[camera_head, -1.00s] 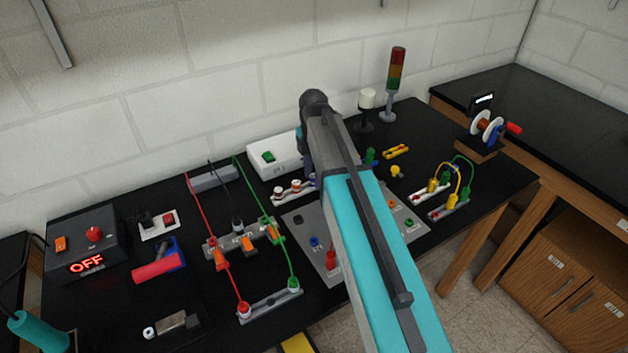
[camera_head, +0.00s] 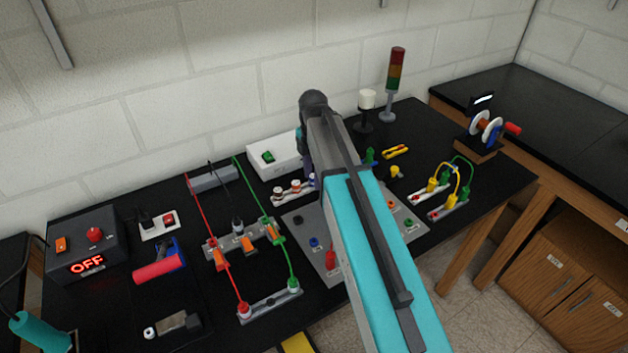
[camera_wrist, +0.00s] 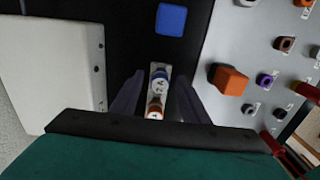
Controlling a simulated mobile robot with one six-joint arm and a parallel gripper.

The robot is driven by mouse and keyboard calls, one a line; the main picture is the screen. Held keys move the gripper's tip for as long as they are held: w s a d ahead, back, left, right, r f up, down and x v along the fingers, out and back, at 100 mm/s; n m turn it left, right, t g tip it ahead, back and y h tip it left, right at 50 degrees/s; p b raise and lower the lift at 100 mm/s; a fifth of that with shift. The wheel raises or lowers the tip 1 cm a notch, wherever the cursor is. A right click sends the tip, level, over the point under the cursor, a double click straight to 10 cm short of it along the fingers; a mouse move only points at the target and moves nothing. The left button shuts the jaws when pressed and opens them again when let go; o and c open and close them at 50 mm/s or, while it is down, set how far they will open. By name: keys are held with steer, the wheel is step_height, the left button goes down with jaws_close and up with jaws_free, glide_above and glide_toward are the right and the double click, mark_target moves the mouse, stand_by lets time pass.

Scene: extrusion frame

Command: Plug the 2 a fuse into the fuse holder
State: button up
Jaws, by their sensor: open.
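In the wrist view, the fuse marked 2 A (camera_wrist: 159,80), pale with a blue band, stands in a light grey rack. A second fuse with an orange-red band (camera_wrist: 154,108) stands beside it, nearer my wrist. My gripper (camera_wrist: 157,85) is open, with one dark finger on each side of the rack and nothing visibly clamped. I cannot tell the fingertips' height over the fuse. I cannot make out the fuse holder for certain.
A white box with a green switch (camera_head: 280,154) stands behind the rack. A grey panel with coloured sockets (camera_head: 318,262) lies in front, partly under my arm. A strip with red and green leads (camera_head: 243,240) lies to the left. A blue block (camera_wrist: 171,19) shows in the wrist view.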

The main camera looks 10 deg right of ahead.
mark_target(313, 176)
stand_by(0.6)
jaws_close()
steer(key=shift+r+p, duration=0.2)
steer(key=shift+p, duration=0.15)
steer(key=shift+r, duration=0.4)
steer(key=shift+r+p, duration=1.75)
steer(key=shift+r, duration=0.7)
steer(key=shift+s, duration=0.1)
